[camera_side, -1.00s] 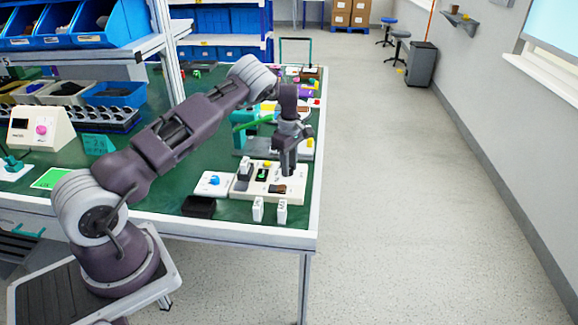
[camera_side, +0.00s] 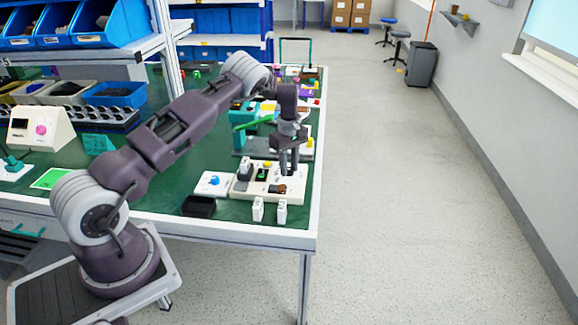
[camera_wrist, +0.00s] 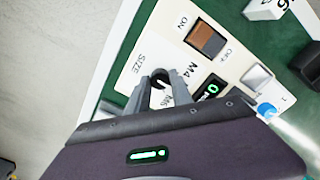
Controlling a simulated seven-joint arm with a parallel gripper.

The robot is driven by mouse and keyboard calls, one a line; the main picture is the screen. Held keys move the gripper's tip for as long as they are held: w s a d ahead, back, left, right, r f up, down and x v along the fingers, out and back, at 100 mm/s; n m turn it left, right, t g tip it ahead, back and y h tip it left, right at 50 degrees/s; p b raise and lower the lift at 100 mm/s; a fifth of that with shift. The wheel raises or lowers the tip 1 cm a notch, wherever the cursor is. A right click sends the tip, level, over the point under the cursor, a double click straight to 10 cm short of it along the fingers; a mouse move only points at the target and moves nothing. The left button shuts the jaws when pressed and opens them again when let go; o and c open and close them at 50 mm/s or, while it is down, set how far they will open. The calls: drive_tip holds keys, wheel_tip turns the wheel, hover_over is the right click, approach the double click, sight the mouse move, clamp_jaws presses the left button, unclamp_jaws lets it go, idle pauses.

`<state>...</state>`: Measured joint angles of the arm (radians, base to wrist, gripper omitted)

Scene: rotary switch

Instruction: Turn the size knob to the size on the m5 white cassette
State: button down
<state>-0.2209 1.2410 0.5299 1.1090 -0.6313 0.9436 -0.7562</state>
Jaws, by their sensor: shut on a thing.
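The size knob (camera_wrist: 159,76) is small, black and round, on a cream panel marked SIZE in the wrist view. M4 is printed beside it; another mark is partly hidden by a finger. My gripper (camera_wrist: 160,84) has its fingers on either side of the knob, shut on it. In the side view my gripper (camera_side: 289,170) points down at the right end of the panel (camera_side: 243,190), hiding the knob. Two white cassettes (camera_side: 258,210) (camera_side: 282,211) stand in front of the panel; their marks are too small to read there. One white block (camera_wrist: 265,9) shows in the wrist view.
A blue knob (camera_side: 214,180) on a white box and a black tray (camera_side: 199,206) lie to the left. A green-armed device (camera_side: 243,125) stands behind. The table's right edge is close.

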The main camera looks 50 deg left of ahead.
sight(289, 169)
drive_tip(key=c, duration=1.1)
unclamp_jaws()
wheel_tip(289, 169, up, 7)
drive_tip(key=shift+r, duration=0.1)
